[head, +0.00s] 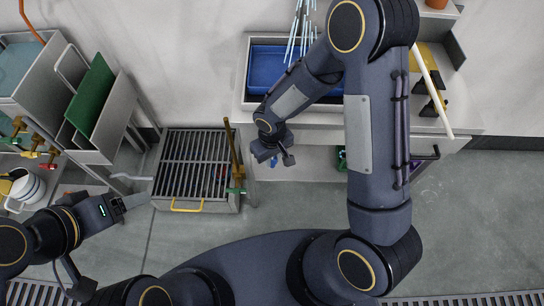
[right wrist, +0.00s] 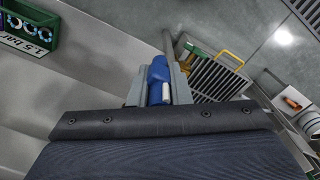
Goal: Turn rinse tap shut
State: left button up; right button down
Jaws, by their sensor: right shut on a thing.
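My right gripper (head: 275,157) hangs below the bench with the blue tray, to the right of the floor grate. It is shut on a small blue piece (head: 274,162), which the right wrist view (right wrist: 158,78) shows between the two grey fingers of the right gripper (right wrist: 158,92). I cannot tell whether this blue piece is the rinse tap's handle; the fingers hide part of it. A grey pipe (right wrist: 168,43) shows just beyond it. My left gripper (head: 117,206) is at the left, near the grate's left edge, and its jaw opening is unclear.
A slatted grate (head: 190,165) with a yellow handle (head: 187,206) lies beside a brass pipe (head: 231,145). Brass taps with coloured handles (head: 33,154) are at the far left. A blue tray (head: 270,68) stands on the bench. The floor at right is clear.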

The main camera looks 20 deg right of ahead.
jog(key=shift+y, duration=0.3)
jog(key=shift+d+t+y+b, duration=0.15)
jog(key=shift+t+y+b, duration=0.35)
jog(key=shift+y, duration=0.4)
jog(key=t+y, duration=0.1)
jog(key=y, duration=0.4)
jog(key=shift+b, duration=0.3)
jog(key=y, duration=0.1)
jog(key=t+y+b, duration=0.1)
jog(key=shift+f+y, duration=0.2)
jog(key=shift+y, duration=0.1)
jog(key=y+b, duration=0.2)
jog(key=b, duration=0.1)
jog(key=t+y+b, duration=0.1)
jog(key=y+b, duration=0.2)
jog(key=b, duration=0.1)
jog(key=shift+f+y, duration=0.2)
jog(key=shift+y, duration=0.1)
jog(key=shift+s+r+t+y+b, duration=0.15)
jog(key=shift+t+y+b, duration=0.35)
jog(key=shift+y+b, duration=0.75)
jog(key=shift+r+h+b, duration=0.1)
jog(key=shift+h+b, duration=0.25)
jog(key=c, duration=1.3)
grip_release()
jog(key=shift+c, duration=0.2)
